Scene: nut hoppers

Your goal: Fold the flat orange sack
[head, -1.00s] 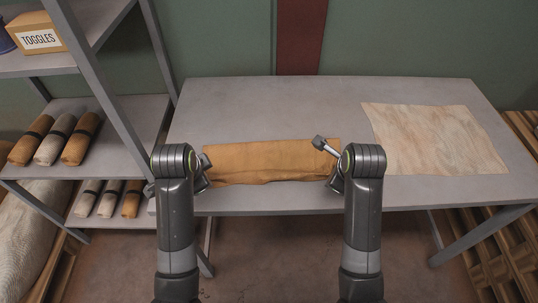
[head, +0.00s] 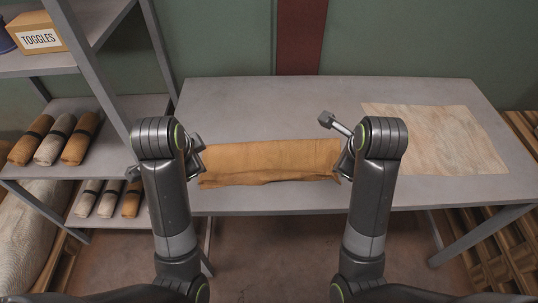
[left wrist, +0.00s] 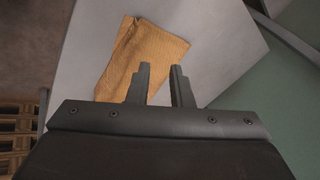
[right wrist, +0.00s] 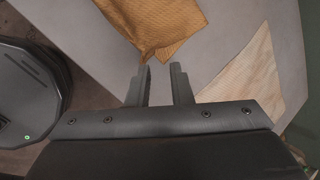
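The orange sack (head: 268,162) lies on the table as a long, narrow folded strip, with layered edges along its front. It also shows in the left wrist view (left wrist: 140,58) and in the right wrist view (right wrist: 155,22). My left gripper (left wrist: 158,72) is open and empty, with its fingertips close to the sack's left end. My right gripper (right wrist: 161,70) is open and empty, its fingertips just off a corner at the sack's right end. In the head view my wrists partly hide both grippers at the two ends of the strip.
A pale flat sack (head: 435,138) lies on the right of the table (head: 330,100). The table behind the orange strip is clear. A shelf unit at left holds rolled sacks (head: 52,140) and a box labelled TOGGLES (head: 38,32).

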